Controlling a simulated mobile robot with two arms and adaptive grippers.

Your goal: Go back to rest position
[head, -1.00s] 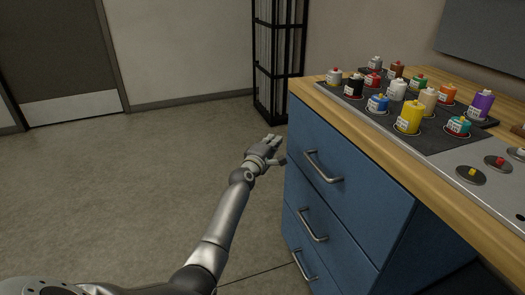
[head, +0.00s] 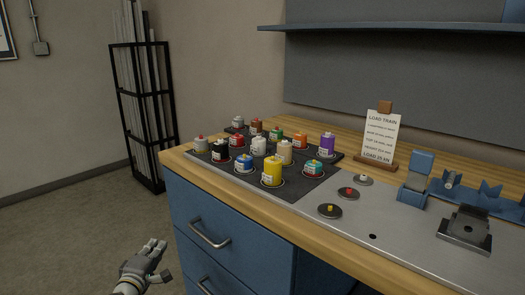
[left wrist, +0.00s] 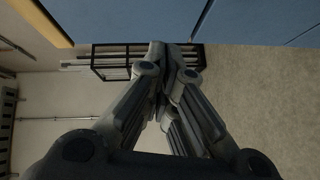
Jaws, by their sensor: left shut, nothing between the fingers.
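My left gripper (head: 152,262) is low at the bottom left of the head view, in front of the blue drawer cabinet (head: 213,262) and apart from it. In the left wrist view its fingers (left wrist: 165,55) are closed together with nothing between them. The floor, the cabinet and a black rack (left wrist: 112,60) lie beyond the fingers. My right gripper is not in view.
Several coloured canisters stand on a dark mat (head: 310,190) on the wooden bench (head: 182,160). A sign (head: 380,135), small discs and blue fixtures (head: 417,180) are further right. The black rack stands against the back wall. Floor (head: 75,240) left of the cabinet is clear.

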